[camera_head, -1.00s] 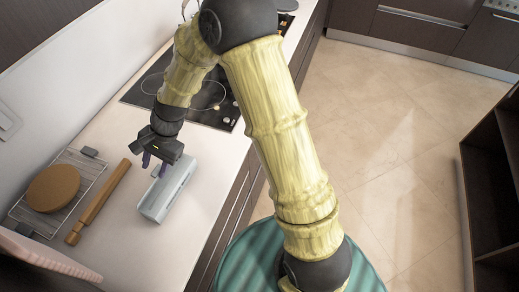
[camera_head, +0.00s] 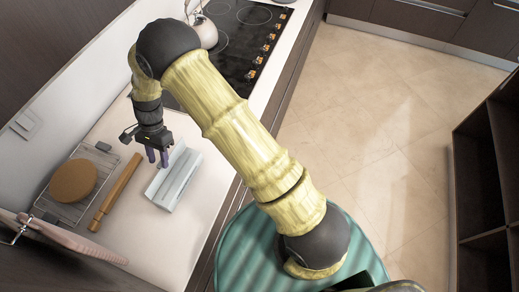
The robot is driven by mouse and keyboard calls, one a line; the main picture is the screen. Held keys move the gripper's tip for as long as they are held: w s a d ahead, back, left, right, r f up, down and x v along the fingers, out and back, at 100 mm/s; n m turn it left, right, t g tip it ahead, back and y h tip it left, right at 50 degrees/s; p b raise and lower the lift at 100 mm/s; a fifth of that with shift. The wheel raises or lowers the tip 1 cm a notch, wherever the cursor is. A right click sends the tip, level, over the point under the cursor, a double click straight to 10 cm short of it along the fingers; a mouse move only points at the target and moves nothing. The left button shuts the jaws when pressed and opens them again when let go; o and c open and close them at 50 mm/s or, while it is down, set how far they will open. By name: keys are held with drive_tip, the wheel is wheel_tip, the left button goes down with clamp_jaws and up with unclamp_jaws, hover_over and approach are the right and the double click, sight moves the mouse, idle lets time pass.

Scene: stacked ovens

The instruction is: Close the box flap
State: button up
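A pale grey-white box (camera_head: 180,183) lies on the light countertop, long and narrow, in the middle left of the head view. A thin whitish panel, seemingly its flap (camera_head: 155,184), stands out along the box's left side. My gripper (camera_head: 158,163) points down at the far left end of the box, with its two purple fingertips apart and nothing seen between them. The fingertips are very near the flap's far end; I cannot tell whether they touch it. My gripper hides part of that end.
A rolling pin (camera_head: 115,192) lies left of the box. Beyond it a wire rack (camera_head: 62,211) holds a round brown item (camera_head: 73,181). A black cooktop (camera_head: 240,45) with a kettle (camera_head: 205,30) is behind. The counter in front of the box is clear.

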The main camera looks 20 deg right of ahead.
drive_tip(key=w+a+b+v, duration=0.1)
drive_tip(key=b+v, duration=0.3)
drive_tip(key=v, duration=0.8)
drive_tip(key=s+d+f+n+t+h+b, duration=0.1)
drive_tip(key=s+d+n+t+b, duration=0.15)
drive_tip(key=d, duration=0.65)
drive_tip(key=s+d+f+n+t+b, duration=0.1)
drive_tip(key=s+d+n+b, duration=0.15)
drive_tip(key=d, duration=0.55)
drive_tip(key=s+d+f+n+t+h+b, duration=0.1)
drive_tip(key=s+d+f+n+t+b, duration=0.2)
drive_tip(key=s+d, duration=0.7)
drive_tip(key=shift+s+f+n+b, duration=0.55)
drive_tip(key=shift+s+n+b, duration=0.05)
drive_tip(key=shift+s, duration=1.2)
